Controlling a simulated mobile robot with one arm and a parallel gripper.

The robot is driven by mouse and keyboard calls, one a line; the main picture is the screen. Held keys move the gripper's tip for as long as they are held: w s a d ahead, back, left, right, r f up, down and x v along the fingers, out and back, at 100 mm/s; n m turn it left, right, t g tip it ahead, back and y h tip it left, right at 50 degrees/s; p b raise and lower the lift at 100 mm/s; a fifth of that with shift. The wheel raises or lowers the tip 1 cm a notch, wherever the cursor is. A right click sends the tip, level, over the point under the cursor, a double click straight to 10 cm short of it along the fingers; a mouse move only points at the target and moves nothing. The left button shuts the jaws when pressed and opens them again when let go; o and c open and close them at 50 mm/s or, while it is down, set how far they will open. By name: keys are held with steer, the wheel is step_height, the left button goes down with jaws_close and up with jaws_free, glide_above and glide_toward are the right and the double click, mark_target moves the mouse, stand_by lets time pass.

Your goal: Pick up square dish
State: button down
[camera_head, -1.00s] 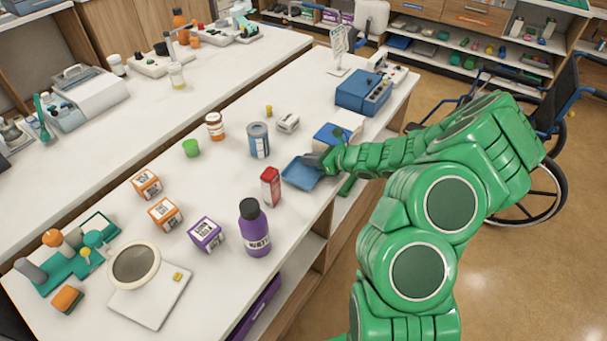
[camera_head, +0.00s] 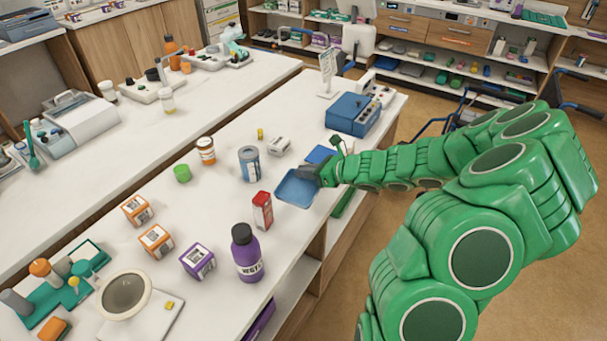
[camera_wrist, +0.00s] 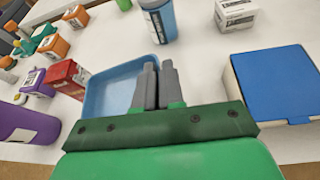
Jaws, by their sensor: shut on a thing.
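The square dish (camera_head: 296,190) is a shallow blue tray near the front edge of the white counter, right of a red box. My gripper (camera_head: 322,173) reaches it from the right and is shut on its near right rim. In the wrist view the two grey fingers (camera_wrist: 158,72) are close together at the right side of the dish (camera_wrist: 112,95) and hide part of it. The dish looks slightly tilted in the head view. I cannot tell if its underside is clear of the counter.
The red box (camera_head: 262,210) stands close left of the dish, with a purple bottle (camera_head: 247,255) nearer. A blue-grey can (camera_head: 249,163) is behind. A white box with a blue top (camera_wrist: 275,85) is right of my fingers. A blue device (camera_head: 352,114) stands farther back.

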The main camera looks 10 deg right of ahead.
step_height(320, 180, up, 4)
steer(key=r, duration=0.1)
glide_above(313, 198)
steer(key=shift+f, duration=0.25)
